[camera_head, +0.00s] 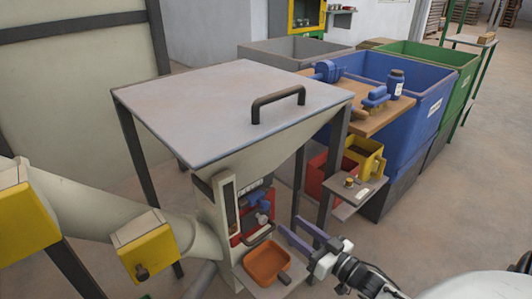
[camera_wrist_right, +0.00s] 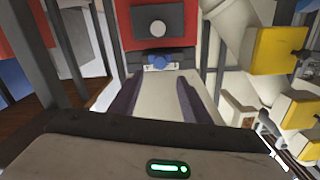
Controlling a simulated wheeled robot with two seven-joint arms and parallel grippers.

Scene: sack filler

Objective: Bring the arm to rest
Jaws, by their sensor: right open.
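My right gripper (camera_head: 291,227) comes in from the lower right in the head view. Its two dark fingers point at the front of the sack filler (camera_head: 225,90), just right of the orange tray (camera_head: 267,262). The right wrist view shows the fingers (camera_wrist_right: 158,82) spread apart with nothing held between them. A pale surface lies behind the gap, with a small blue part (camera_wrist_right: 158,62) and a red panel (camera_wrist_right: 190,28) beyond. I cannot tell how close the fingertips are to the machine. My left gripper is not in view.
A yellow container (camera_head: 364,155) and a small shelf (camera_head: 357,193) stand right of the filler. A blue bin (camera_head: 410,115) with a wooden board (camera_head: 368,122) across it is behind them. A pale pipe (camera_head: 85,210) runs left.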

